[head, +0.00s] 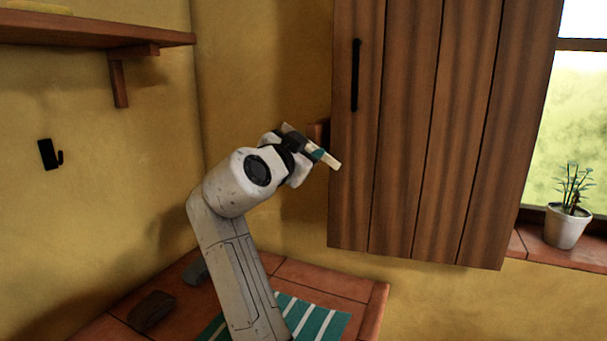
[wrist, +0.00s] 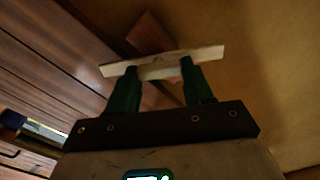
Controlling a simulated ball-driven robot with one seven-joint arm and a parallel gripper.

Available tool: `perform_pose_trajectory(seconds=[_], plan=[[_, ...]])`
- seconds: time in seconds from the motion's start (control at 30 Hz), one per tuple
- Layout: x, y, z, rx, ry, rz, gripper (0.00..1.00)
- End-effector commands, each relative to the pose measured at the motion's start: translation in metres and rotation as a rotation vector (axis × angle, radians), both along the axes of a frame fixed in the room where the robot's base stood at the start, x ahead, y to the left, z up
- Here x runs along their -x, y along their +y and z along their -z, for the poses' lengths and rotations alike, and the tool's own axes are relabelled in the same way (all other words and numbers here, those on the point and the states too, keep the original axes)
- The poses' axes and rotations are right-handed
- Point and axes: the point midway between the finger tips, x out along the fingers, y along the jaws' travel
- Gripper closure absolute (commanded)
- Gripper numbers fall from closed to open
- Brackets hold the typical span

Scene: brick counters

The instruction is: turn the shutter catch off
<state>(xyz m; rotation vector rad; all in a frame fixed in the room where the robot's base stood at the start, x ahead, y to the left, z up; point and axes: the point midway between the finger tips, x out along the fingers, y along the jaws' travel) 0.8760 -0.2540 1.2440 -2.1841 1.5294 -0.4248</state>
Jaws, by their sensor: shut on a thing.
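The shutter catch is a pale bar (head: 332,162) at the left edge of the wooden shutter, in front of a reddish wooden block (head: 318,130). In the wrist view the bar (wrist: 212,54) lies nearly level, slightly tilted up to the right, with the block (wrist: 150,33) behind it. My gripper (wrist: 158,70) has its green fingers on the catch, one on each side of its middle, and is shut on it. In the head view my gripper (head: 308,148) partly hides the catch. The exact contact is dark and hard to see.
The plank shutter (head: 420,130) with a black handle (head: 355,75) stands right of my gripper. A potted plant (head: 566,225) is on the windowsill. A shelf (head: 90,35) and a black hook (head: 48,154) are on the left wall. A tiled counter (head: 320,280) with a striped cloth (head: 322,325) lies below.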

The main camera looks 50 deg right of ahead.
Motion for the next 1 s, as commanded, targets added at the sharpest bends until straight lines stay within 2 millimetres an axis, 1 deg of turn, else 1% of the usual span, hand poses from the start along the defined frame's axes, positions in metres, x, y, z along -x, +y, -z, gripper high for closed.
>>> perform_pose_trajectory(seconds=[0.03,0.7,1.0], plan=[[0.0001,0.0008,0.0084,-0.013,-0.041,-0.001,1.0],[0.0022,-0.0002,0.0077,-0.227,-0.622,-0.001,1.0],[0.0026,-0.0008,0.0075,-0.306,-0.835,0.001,1.0]])
